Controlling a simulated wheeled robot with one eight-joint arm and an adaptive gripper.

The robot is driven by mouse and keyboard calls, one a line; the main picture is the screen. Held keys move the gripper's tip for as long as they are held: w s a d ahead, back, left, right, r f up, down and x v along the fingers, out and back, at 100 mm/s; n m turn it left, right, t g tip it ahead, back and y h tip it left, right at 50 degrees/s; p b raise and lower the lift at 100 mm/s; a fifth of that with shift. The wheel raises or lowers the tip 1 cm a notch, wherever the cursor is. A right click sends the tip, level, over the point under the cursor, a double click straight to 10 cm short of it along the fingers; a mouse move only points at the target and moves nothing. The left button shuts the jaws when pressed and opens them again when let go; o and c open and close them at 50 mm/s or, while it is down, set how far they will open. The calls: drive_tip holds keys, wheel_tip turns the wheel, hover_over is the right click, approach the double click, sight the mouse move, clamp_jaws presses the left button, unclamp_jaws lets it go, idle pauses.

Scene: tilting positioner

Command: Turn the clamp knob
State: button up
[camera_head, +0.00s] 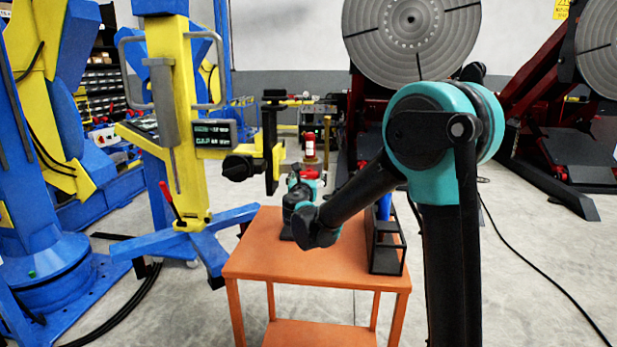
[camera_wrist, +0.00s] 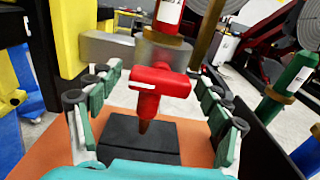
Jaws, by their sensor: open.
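My gripper (camera_wrist: 155,73) is open in the wrist view, its green-and-white fingers on either side of a red T-shaped piece (camera_wrist: 148,92). No finger visibly touches it. The piece has a white patch and a brown tapered tip. It sits below a grey round holder (camera_wrist: 150,48) and a labelled red cylinder (camera_wrist: 170,12). In the head view my gripper (camera_head: 306,186) is partly hidden by my arm, near red parts. A black lobed knob (camera_head: 237,167) on the yellow stand's arm is left of it. I cannot tell which part is the clamp knob.
An orange table (camera_head: 262,262) stands below, with a black rack (camera_head: 388,250) on its right. A dark block (camera_wrist: 138,138) lies beneath the red piece. The yellow column (camera_head: 175,110) with blue feet is at left. A large grey disc (camera_head: 385,55) stands behind.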

drive_tip(key=shift+w, duration=0.25)
drive_tip(key=c, duration=1.2)
